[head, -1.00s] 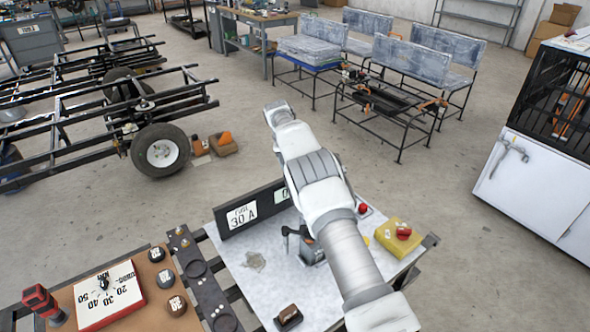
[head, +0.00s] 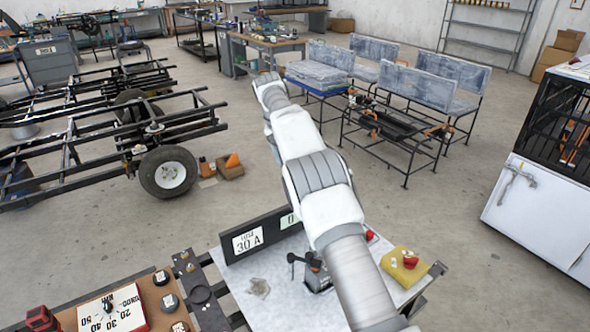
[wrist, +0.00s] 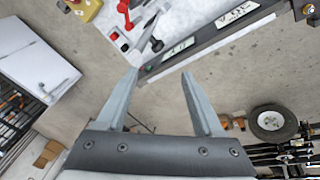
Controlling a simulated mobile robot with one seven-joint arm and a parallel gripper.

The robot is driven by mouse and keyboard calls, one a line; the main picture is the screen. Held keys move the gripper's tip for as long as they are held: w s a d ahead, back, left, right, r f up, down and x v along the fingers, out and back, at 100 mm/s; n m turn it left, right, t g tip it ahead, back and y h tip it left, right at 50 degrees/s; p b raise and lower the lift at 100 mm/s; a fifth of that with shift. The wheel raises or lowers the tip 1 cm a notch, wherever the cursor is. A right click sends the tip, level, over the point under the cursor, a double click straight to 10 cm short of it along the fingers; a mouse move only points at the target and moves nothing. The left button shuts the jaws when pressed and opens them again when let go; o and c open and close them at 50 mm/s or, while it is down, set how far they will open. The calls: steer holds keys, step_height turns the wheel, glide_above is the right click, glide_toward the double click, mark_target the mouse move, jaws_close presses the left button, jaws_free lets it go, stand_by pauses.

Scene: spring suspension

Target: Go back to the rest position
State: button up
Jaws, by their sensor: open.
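My gripper (wrist: 158,75) shows in the wrist view with its two fingers spread apart and nothing between them. Floor and the edge of the work table show past the fingertips. In the head view my white arm stretches up and away over the table, and the gripper itself is hidden behind the arm's far end. The table (head: 300,311) stands below the arm. It carries a dark sign panel (head: 265,235) reading "30 A", which also shows in the wrist view (wrist: 212,38).
A yellow block with a red part (head: 405,264) lies at the table's right. A dial box (head: 112,312) stands at the lower left. A wheeled frame (head: 165,172), benches (head: 418,85) and a white cabinet (head: 540,212) stand around open floor (head: 440,215).

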steer(key=shift+s+a+r, duration=0.1)
steer(key=shift+a+r, duration=0.05)
steer(key=shift+r, duration=0.35)
steer(key=shift+r, duration=0.1)
